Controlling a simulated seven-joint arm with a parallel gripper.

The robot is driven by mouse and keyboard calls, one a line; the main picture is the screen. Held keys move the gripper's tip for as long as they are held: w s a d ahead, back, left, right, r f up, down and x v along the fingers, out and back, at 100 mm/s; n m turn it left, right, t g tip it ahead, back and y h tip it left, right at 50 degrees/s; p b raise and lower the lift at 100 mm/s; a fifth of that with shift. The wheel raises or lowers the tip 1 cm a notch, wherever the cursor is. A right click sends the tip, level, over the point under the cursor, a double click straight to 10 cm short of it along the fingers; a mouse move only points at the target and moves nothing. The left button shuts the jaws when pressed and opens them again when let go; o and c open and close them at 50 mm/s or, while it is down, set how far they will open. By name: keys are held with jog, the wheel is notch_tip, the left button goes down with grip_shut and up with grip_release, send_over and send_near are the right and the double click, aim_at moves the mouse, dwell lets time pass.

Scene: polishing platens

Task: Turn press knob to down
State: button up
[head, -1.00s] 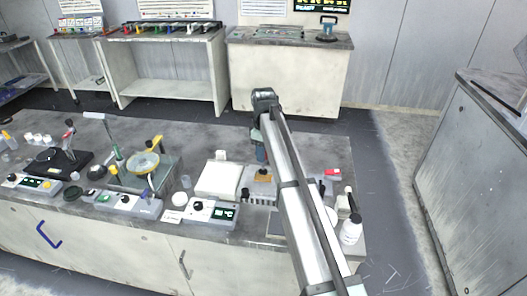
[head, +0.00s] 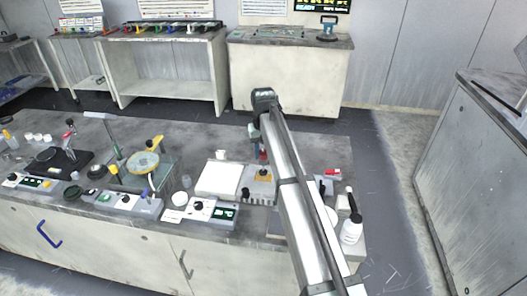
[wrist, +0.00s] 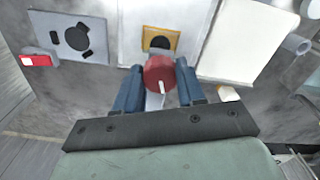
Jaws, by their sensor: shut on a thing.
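A round red knob (wrist: 158,72) with a white mark sits between the two blue fingers of my gripper (wrist: 159,66) in the wrist view. My gripper is shut on the knob, one finger on each side. The white mark lies toward the lower edge of the knob in that view. A yellow square plate with a dark round centre (wrist: 160,41) lies just beyond the knob. In the head view my gripper (head: 261,152) is above the bench's back part, and a little red shows at its tip. My arm hides part of the press area there.
A white block (head: 219,178) and a grey control box with a dark knob and green display (head: 211,211) stand left of my arm. A white bottle (head: 351,230) stands at the bench's right front. The wrist view shows a grey plate with a dark knob (wrist: 76,38).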

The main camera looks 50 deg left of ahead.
aim_at(263, 152)
jog(key=m, duration=0.5)
jog(key=shift+m, duration=0.3)
jog(key=m, duration=0.5)
jog(key=shift+a, duration=0.1)
jog(key=shift+m, duration=0.4)
jog(key=o, duration=1)
jog(key=shift+o, duration=0.2)
jog(key=shift+r, duration=0.1)
notch_tip(263, 152, up, 14)
jog(key=shift+f, duration=0.2)
